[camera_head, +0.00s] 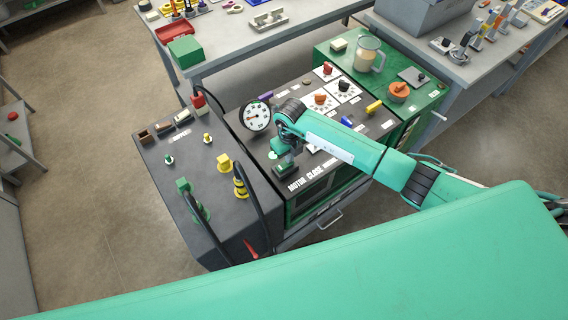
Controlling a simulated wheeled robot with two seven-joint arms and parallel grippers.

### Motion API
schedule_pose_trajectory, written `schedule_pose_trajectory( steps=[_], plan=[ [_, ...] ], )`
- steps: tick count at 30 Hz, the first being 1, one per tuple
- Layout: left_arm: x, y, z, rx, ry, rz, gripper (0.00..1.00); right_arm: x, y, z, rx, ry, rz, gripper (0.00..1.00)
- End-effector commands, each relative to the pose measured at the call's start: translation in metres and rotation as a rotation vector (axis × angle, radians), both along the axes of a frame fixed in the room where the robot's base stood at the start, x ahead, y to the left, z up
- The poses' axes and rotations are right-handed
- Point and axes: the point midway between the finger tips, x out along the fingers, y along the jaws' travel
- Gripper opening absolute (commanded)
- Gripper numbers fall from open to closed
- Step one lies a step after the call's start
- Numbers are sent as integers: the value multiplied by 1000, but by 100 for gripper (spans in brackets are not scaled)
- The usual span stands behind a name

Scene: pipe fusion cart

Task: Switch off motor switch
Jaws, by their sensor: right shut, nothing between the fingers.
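My right gripper (283,160) is at the end of the teal arm that comes in from the right. It points down over the left part of the dark control panel (262,151) and is shut and empty. Just below it is a small dark green block that looks like the motor switch (284,168), beside the white "MOTOR CLOSE" lettering (306,180). The gripper hides part of this spot, so I cannot tell whether it touches the switch or which way the switch is set. My left gripper is not in view.
A round white gauge (257,117) stands close to my right wrist. A dark box (200,228) with cables and yellow and green plugs is at the left. Orange and red knobs (320,99) and a green bench with a jug (367,53) lie behind my forearm.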

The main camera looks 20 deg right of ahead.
Motion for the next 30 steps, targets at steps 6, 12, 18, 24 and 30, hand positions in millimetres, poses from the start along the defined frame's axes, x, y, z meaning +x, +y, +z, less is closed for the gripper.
schedule_pose_trajectory(
  steps=[6,12,18,24,30],
  plan=[
    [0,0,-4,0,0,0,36,0,0,-4,0,0,0,0],
    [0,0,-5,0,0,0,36,0,0,-6,0,0,0,0],
    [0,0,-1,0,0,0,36,0,0,0,0,-1,0,0],
    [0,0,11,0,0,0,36,0,0,17,1,-2,0,0],
    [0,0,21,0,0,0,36,0,0,32,0,-1,0,0]
  ],
)
